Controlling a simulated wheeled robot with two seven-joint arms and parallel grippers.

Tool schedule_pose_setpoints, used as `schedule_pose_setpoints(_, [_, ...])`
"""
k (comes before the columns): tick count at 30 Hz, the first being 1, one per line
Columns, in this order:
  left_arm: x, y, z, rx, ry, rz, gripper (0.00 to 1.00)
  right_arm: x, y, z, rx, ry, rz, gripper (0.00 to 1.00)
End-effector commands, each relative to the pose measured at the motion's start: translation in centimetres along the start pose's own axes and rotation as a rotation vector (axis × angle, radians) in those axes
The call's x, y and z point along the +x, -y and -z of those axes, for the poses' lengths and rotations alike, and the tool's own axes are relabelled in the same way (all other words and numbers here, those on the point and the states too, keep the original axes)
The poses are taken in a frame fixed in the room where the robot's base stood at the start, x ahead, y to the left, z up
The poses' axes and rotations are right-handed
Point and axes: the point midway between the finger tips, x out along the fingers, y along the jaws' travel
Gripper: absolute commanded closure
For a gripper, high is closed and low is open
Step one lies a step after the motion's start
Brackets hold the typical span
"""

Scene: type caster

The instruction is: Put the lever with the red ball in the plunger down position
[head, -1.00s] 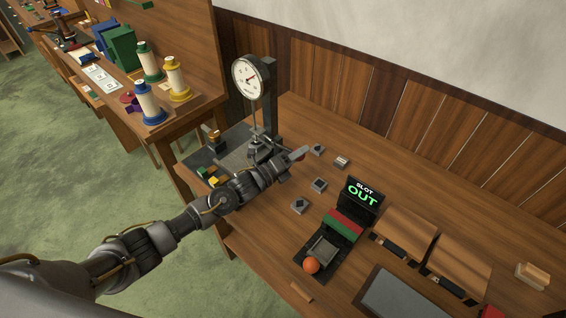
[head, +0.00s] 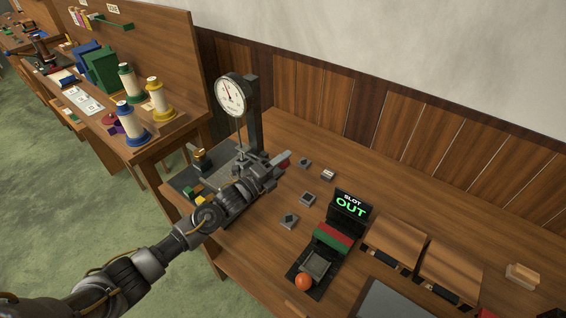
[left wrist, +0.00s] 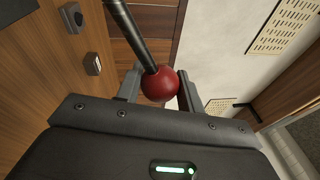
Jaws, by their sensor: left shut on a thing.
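The red ball (left wrist: 160,85) sits on the end of a dark lever rod (left wrist: 131,35) in the left wrist view. My left gripper (left wrist: 158,90) has a finger on each side of the ball and is shut on it. The stand has a round white dial (head: 231,96) on a dark column (head: 253,112). The gripper and arm hide much of the stand's lower part and the plunger tip. My right gripper is not in view.
Several small grey blocks (head: 307,198) lie right of the stand. A black device (head: 351,205) reads "SLOT OUT", with an orange ball (head: 303,282) at its front. Two wooden-topped boxes (head: 394,241) stand further right. Spools (head: 130,122) stand on the left bench.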

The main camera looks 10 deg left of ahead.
Motion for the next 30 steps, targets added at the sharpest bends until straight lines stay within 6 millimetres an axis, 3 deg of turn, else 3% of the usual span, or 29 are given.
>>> schedule_pose_setpoints(1, [0.1, 0.3, -0.2, 0.001, 0.004, 0.006, 1.00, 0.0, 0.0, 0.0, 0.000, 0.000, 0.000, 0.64])
schedule_pose_setpoints(2, [0.1, 0.3, -0.2, 0.001, 0.004, 0.006, 0.60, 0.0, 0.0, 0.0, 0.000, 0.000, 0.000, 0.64])
schedule_pose_setpoints(6, [0.1, 0.2, -0.2, 0.001, 0.003, 0.005, 0.42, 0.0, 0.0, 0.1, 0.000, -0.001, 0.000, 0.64])
schedule_pose_setpoints(17, [-0.7, -0.1, -0.1, 0.002, 0.003, 0.001, 0.42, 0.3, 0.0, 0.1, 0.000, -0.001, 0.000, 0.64])
schedule_pose_setpoints(30, [-8.6, -0.2, 0.0, 0.003, 0.002, 0.002, 0.42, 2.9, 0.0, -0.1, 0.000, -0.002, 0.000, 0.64])
